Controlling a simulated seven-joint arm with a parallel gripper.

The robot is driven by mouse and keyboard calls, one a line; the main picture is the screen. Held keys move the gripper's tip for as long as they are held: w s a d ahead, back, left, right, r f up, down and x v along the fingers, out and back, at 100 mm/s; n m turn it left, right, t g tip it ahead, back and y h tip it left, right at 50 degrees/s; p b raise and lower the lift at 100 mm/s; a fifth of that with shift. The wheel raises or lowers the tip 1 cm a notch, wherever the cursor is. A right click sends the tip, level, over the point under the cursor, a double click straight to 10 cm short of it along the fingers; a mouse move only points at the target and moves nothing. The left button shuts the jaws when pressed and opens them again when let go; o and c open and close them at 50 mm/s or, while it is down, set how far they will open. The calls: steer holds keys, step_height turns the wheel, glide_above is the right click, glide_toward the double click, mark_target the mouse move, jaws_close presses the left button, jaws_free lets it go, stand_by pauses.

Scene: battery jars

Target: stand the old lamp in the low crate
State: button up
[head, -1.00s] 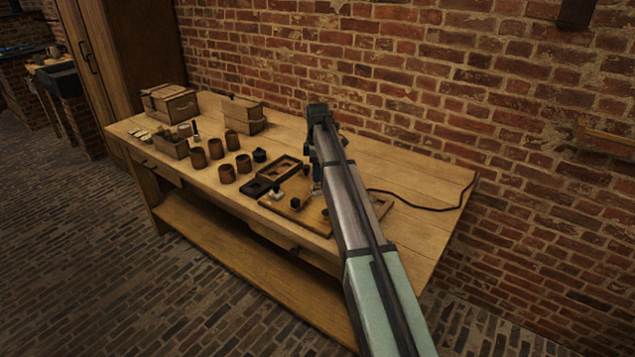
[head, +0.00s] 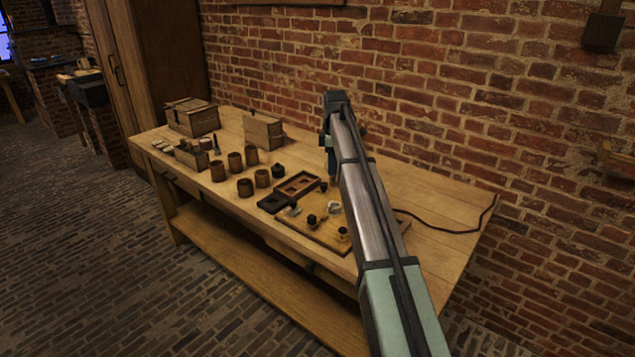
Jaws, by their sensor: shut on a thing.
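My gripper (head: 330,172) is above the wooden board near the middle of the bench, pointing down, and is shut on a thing. That thing is small and mostly hidden by the fingers and arm; I take it to be the old lamp, though its shape cannot be made out. The low crate (head: 191,161) is a small open wooden box at the left of the bench, well away from my gripper. Small upright items show at the crate's right end; whether they stand in it or behind it is unclear.
Several brown jars (head: 236,162) stand between the crate and a compartmented wooden tray (head: 297,184). A dark flat tray (head: 273,203) lies beside it. The board (head: 322,236) carries small dark parts and a pale ring (head: 334,207). Two wooden boxes (head: 192,118) (head: 263,133) stand behind.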

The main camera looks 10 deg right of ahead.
steer(key=w+a+f, duration=0.3)
steer(key=w+a, duration=1.1)
steer(key=w, duration=0.1)
steer(key=shift+f, duration=4.4)
steer(key=shift+f, duration=0.1)
steer(key=o, duration=1.2)
steer(key=shift+c, duration=0.2)
step_height(320, 180, up, 12)
